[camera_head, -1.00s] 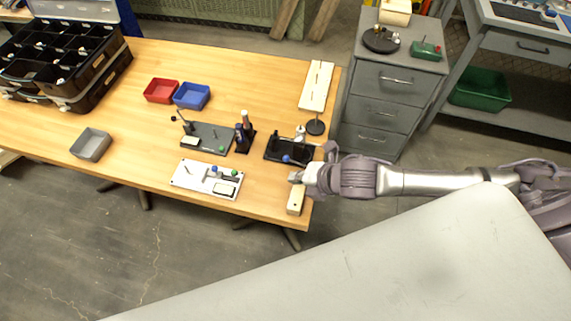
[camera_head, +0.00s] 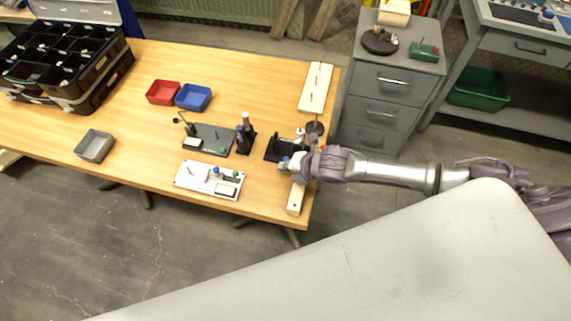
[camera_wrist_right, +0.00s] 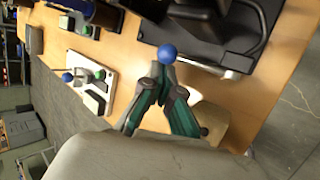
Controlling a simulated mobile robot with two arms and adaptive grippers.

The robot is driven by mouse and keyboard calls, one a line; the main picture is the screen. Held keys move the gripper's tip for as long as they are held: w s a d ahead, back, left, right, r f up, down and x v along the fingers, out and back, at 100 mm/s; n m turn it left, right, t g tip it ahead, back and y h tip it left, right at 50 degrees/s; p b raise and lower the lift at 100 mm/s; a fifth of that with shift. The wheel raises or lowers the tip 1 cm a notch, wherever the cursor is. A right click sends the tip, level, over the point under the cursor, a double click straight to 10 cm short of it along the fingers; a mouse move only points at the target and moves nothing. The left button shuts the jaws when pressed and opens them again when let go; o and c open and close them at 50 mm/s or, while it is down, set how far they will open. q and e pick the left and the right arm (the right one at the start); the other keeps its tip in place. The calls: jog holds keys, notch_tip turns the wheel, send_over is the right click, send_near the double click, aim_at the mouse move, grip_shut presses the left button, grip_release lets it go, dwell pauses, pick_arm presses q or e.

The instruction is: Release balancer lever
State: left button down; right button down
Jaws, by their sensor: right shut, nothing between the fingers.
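The black device (camera_head: 273,150) stands near the right end of the wooden table, partly hidden behind my right gripper (camera_head: 285,165). In the right wrist view its dark base (camera_wrist_right: 268,12) fills the upper right. A blue ball knob (camera_wrist_right: 167,54), seemingly the lever's end, shows at the tips of my right gripper (camera_wrist_right: 162,70). The fingers are shut and empty; the knob is just beyond them, and I cannot tell whether they touch it. A metal rod (camera_wrist_right: 215,68) runs beside the knob. The head view does not show the knob clearly. My left gripper is out of view.
A white fixture (camera_head: 190,180) with blue and green knobs lies left of the gripper. A grey-based fixture (camera_head: 215,134) and dark upright bottles (camera_head: 245,138) stand behind it. A pale wooden block (camera_head: 295,203) lies at the table's front right edge.

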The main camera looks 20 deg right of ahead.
dwell(0.4)
jog(key=shift+d+r+y+b, duration=0.1)
jog(key=shift+y+b, duration=0.2)
